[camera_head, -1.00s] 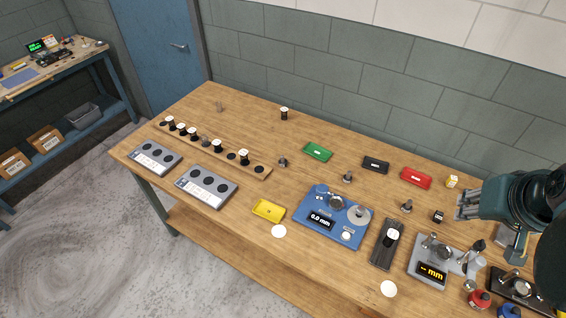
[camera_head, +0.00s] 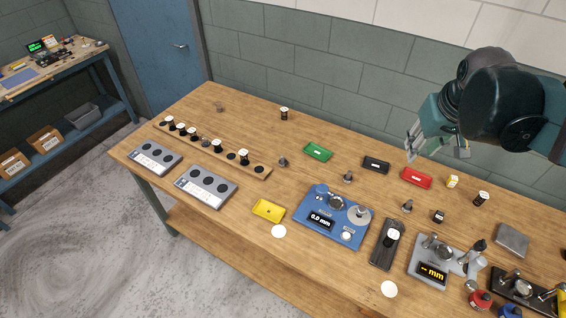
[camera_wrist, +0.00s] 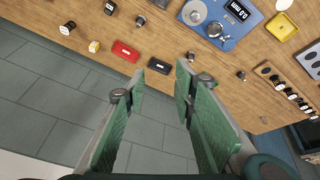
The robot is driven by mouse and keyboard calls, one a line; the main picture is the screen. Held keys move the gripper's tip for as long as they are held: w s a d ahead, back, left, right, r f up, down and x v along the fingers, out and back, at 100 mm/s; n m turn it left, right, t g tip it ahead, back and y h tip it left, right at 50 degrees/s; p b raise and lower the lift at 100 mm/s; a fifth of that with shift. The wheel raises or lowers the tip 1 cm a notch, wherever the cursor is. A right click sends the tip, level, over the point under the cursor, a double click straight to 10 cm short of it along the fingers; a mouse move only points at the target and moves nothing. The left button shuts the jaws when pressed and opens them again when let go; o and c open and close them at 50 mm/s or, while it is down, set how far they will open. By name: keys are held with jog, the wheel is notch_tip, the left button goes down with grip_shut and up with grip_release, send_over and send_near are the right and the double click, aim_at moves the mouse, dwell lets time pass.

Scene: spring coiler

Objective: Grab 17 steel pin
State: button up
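Several small steel pins stand on the wooden table. One pin (camera_head: 407,206) is in front of the red tray, another pin (camera_head: 347,177) is in front of the black tray, and a third pin (camera_head: 282,162) is left of the green tray. The wrist view shows these too: one pin (camera_wrist: 139,21), another pin (camera_wrist: 191,55) and a third pin (camera_wrist: 241,75). I cannot read any size marking, so I cannot tell which is 17. My gripper (camera_head: 412,148) is above the back right of the table. In the wrist view my gripper (camera_wrist: 160,78) has its fingers apart with nothing between them.
Red (camera_head: 416,178), black (camera_head: 375,165) and green (camera_head: 318,152) trays lie along the back. A blue gauge (camera_head: 333,217) and grey gauge (camera_head: 428,268) stand in front. A rack (camera_head: 211,151) holds black-and-white spools at left. Bare table lies around the pins.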

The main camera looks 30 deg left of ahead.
jog(key=w+a+f+n+g, duration=0.1)
jog(key=w+a+f, duration=0.15)
jog(key=a, duration=0.35)
jog(key=w+a+f+n, duration=0.1)
jog(key=w+a+f, duration=0.1)
jog(key=w+a, duration=0.3)
jog(key=n+g+h, duration=0.1)
jog(key=n+g, duration=0.1)
jog(key=n, duration=0.5)
send_over(282, 157)
notch_tip(282, 157, down, 24)
jog(key=shift+s+a+b, duration=0.15)
jog(key=shift+s+b, duration=0.15)
jog(key=shift+b, duration=0.15)
jog(key=shift+f, duration=0.15)
jog(key=shift+w+f, duration=0.15)
jog(key=shift+f, duration=1.05)
